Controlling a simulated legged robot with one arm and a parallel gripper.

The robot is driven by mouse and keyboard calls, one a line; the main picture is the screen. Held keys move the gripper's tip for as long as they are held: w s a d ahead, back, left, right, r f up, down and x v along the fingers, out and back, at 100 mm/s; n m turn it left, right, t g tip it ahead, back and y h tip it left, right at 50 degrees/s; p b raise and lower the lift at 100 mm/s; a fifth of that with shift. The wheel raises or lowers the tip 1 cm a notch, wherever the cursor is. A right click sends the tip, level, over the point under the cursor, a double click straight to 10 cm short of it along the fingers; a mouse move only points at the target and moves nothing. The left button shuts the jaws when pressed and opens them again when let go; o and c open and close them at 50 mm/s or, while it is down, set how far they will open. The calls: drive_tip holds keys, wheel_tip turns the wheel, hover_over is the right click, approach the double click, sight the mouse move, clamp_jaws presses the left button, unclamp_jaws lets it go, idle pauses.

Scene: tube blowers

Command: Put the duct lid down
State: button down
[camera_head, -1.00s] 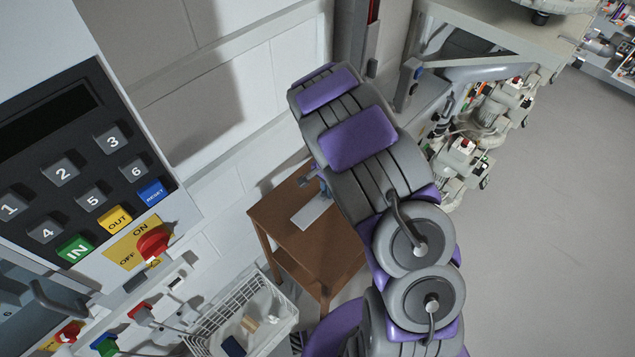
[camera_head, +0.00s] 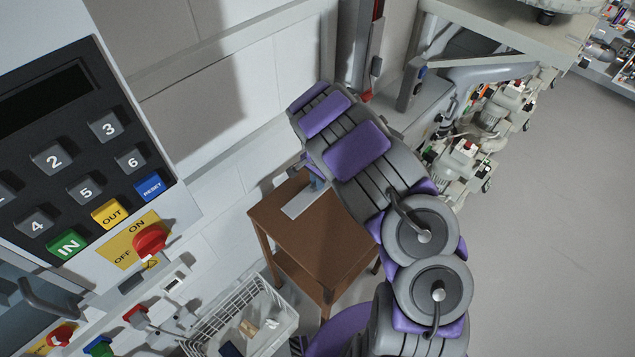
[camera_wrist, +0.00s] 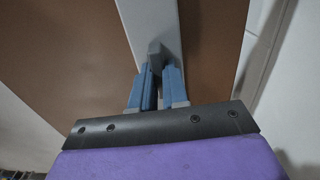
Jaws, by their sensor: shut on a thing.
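The duct lid (camera_head: 303,203) is a pale flat plate over the far end of the brown wooden table (camera_head: 312,240). In the wrist view the lid (camera_wrist: 146,18) is a light strip with a small grey handle (camera_wrist: 155,55), against the brown tabletop (camera_wrist: 65,60). My gripper (camera_wrist: 155,80), with blue fingers, is shut on the handle. In the head view my gripper (camera_head: 318,181) is small and partly hidden behind my arm. I cannot tell whether the lid touches the tabletop or hangs just above it.
A white wire basket (camera_head: 255,318) with small items stands in front of the table. A keypad panel (camera_head: 85,150) with a red switch is at the left. A pale wall runs behind the table. Pump machinery (camera_head: 470,155) stands right; open floor (camera_head: 560,240) lies beyond.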

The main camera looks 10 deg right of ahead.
drive_tip(key=shift+d, duration=0.55)
drive_tip(key=c, duration=1.4)
unclamp_jaws()
drive_tip(key=shift+d, duration=0.2)
drive_tip(key=shift+o, duration=1.3)
drive_tip(key=shift+a, duration=0.6)
